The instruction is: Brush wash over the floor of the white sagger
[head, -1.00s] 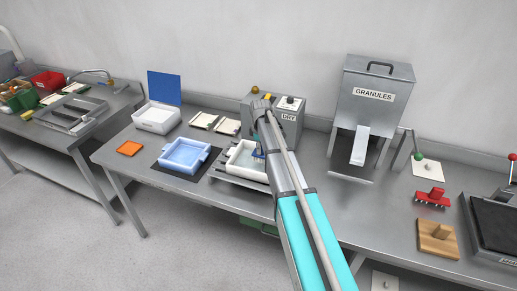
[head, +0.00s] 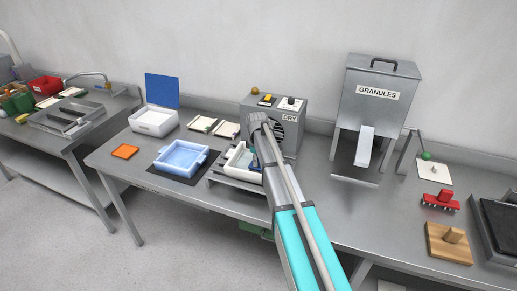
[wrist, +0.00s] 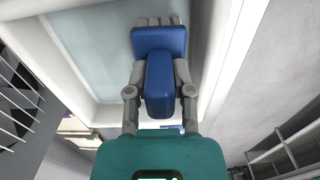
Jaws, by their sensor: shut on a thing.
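The white sagger (head: 231,168) sits on a metal rack in front of the grey dryer box. My arm hides its right part in the head view. In the wrist view its white wall (wrist: 232,50) and pale blue-grey floor (wrist: 90,45) show. My gripper (wrist: 159,72) is shut on the blue brush (wrist: 160,92) by its handle. The brush head is over the sagger floor, close to the wall at the right of the wrist view. Contact between bristles and floor cannot be told.
A blue tub (head: 180,160) stands on a dark mat left of the sagger. The dryer box (head: 283,108) is close behind my arm, and the granules hopper (head: 376,100) stands to the right. An orange pad (head: 125,151) lies at the left.

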